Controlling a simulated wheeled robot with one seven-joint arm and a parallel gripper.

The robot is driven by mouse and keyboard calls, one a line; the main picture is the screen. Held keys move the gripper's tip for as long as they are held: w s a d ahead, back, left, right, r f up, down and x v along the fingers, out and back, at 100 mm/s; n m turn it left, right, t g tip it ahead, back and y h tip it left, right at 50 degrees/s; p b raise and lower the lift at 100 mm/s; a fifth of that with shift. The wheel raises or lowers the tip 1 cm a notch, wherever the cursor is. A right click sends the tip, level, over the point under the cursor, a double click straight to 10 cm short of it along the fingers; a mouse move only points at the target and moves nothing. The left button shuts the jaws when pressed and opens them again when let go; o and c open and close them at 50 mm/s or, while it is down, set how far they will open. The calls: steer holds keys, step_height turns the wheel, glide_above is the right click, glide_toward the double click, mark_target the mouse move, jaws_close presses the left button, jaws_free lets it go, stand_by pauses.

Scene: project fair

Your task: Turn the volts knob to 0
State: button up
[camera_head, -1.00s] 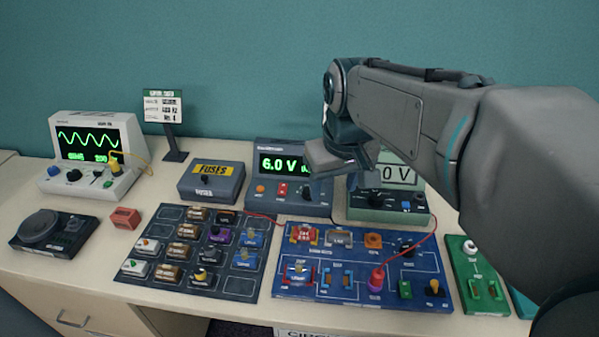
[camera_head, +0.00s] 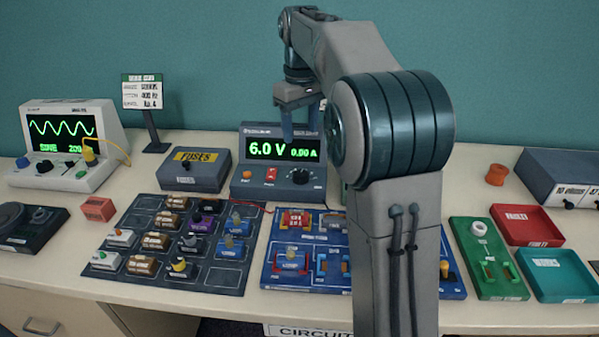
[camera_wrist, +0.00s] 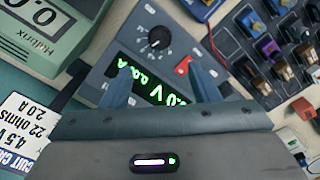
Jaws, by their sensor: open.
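The power supply (camera_head: 245,183) stands at the back middle of the bench, its green display (camera_head: 283,151) reading 6.0 V and 0.00 A. Its black volts knob (camera_head: 299,176) is at the right of the panel below the display, with a red switch (camera_head: 271,174) to its left. The knob also shows in the wrist view (camera_wrist: 157,38), upside down, with a white pointer line. My gripper (camera_head: 299,130) hangs in front of the display, above the knob. In the wrist view my gripper (camera_wrist: 160,80) has its fingers apart with nothing between them; the knob lies beyond the fingertips, not touched.
A fuse box (camera_head: 194,170) stands left of the supply. A green meter (camera_wrist: 45,35) stands close on the other side. The blue circuit board (camera_head: 300,285) and dark parts board (camera_head: 215,275) lie in front.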

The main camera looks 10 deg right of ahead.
mark_target(300, 173)
step_height(300, 173, down, 12)
steer(key=shift+r+b, duration=0.1)
steer(key=shift+b, duration=0.75)
